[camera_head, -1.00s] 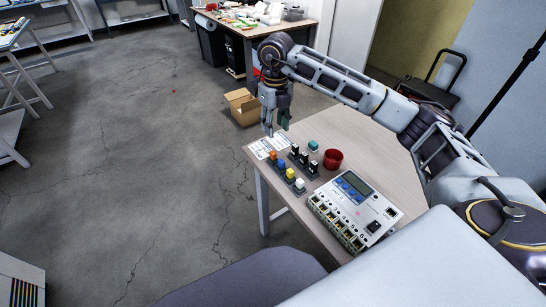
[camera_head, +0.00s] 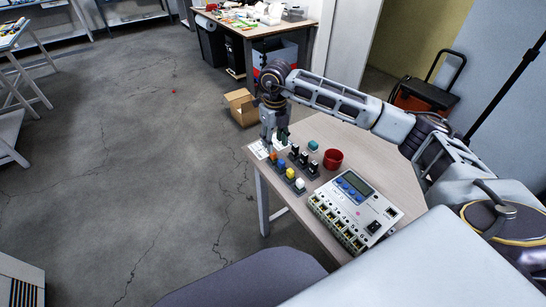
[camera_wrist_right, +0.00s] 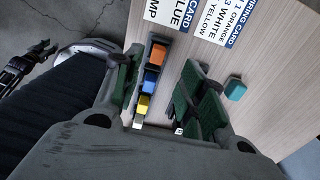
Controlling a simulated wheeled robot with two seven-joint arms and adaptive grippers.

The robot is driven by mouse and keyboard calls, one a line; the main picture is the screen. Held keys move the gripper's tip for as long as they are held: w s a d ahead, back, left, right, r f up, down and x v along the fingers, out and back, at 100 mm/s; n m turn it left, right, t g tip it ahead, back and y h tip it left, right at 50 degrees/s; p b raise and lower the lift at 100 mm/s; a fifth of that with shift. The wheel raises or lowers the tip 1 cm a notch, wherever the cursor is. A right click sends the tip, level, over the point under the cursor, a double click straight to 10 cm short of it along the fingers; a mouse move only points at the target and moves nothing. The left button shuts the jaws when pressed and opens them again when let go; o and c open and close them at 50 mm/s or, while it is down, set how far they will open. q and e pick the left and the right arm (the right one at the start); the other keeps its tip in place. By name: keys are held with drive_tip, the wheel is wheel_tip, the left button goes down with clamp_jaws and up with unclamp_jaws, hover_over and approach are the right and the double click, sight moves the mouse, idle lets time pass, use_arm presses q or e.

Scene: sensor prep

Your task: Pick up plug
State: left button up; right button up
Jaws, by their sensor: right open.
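In the head view, a row of coloured plugs stands in a dark rack near the table's left edge: an orange plug (camera_head: 274,156), a blue plug (camera_head: 281,163), a yellow plug (camera_head: 290,173) and a white plug (camera_head: 300,184). A second rack beside it holds black plugs (camera_head: 304,158). In the right wrist view, the orange plug (camera_wrist_right: 158,55), blue plug (camera_wrist_right: 150,80) and yellow plug (camera_wrist_right: 144,104) show between the spread, green-padded fingers of the right gripper (camera_wrist_right: 162,88). The black plugs are mostly hidden there.
A white device (camera_head: 375,209) with a screen and ports sits at the table's front. A red cup (camera_head: 333,160) and a teal block (camera_head: 313,145) stand behind the racks. Printed cards (camera_wrist_right: 194,80) lie by the racks. The table's right part is clear.

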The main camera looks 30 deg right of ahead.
sight(273, 157)
drive_tip(key=shift+w+a+f, duration=0.1)
drive_tip(key=shift+a+f, duration=0.05)
drive_tip(key=shift+f, duration=1.15)
drive_tip(key=shift+w+a+f, duration=0.1)
drive_tip(key=shift+f, duration=1.15)
clamp_jaws()
